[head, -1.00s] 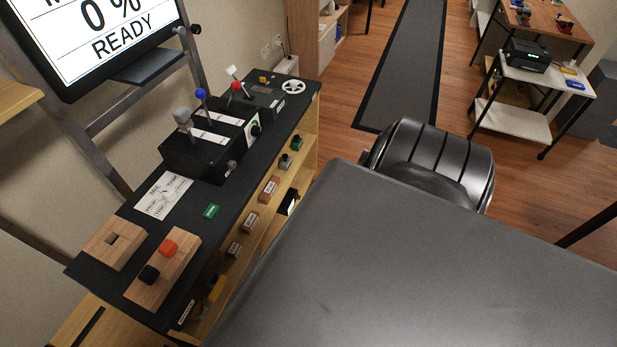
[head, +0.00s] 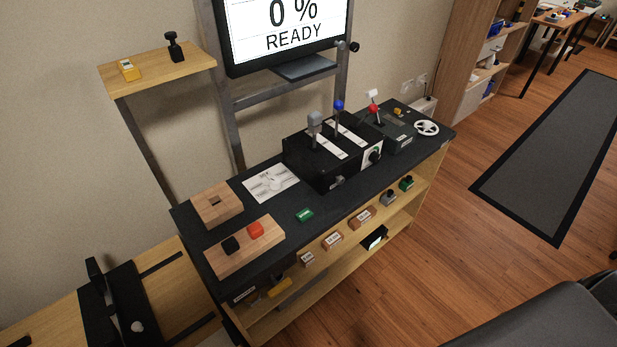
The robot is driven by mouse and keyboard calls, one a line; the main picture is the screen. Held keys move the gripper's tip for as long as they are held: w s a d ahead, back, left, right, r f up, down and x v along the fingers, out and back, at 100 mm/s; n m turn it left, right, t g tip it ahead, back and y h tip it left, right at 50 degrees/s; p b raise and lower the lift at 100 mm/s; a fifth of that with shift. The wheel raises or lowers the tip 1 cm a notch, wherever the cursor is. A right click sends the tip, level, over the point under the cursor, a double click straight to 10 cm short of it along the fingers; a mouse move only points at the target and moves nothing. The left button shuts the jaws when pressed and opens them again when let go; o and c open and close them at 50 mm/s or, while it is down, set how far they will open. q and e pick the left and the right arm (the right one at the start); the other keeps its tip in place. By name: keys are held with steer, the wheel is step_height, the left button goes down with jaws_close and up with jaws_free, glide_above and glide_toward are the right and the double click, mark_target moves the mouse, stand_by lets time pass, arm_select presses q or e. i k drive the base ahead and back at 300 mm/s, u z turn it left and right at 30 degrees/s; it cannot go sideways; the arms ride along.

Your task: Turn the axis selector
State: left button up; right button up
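A black rotary knob (head: 375,156) sits on a small white plate on the right end face of the black lever box (head: 318,172). It looks like the axis selector, but its markings are too small to read. The lever box stands on the dark console top (head: 330,207) and carries a grey-headed lever (head: 315,120) and a blue-knobbed lever (head: 339,106). Neither of my grippers shows in the head view, and nothing touches the knob.
A box with a red-knobbed lever (head: 373,109) and a white wheel (head: 426,128) stand right of the knob. A screen (head: 290,30) reads 0 % READY.

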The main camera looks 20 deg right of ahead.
mark_target(275, 183)
steer(key=z, duration=2.3)
steer(key=k, duration=0.8)
steer(key=u, duration=0.95)
steer(key=i, duration=0.5)
steer(key=u, duration=0.05)
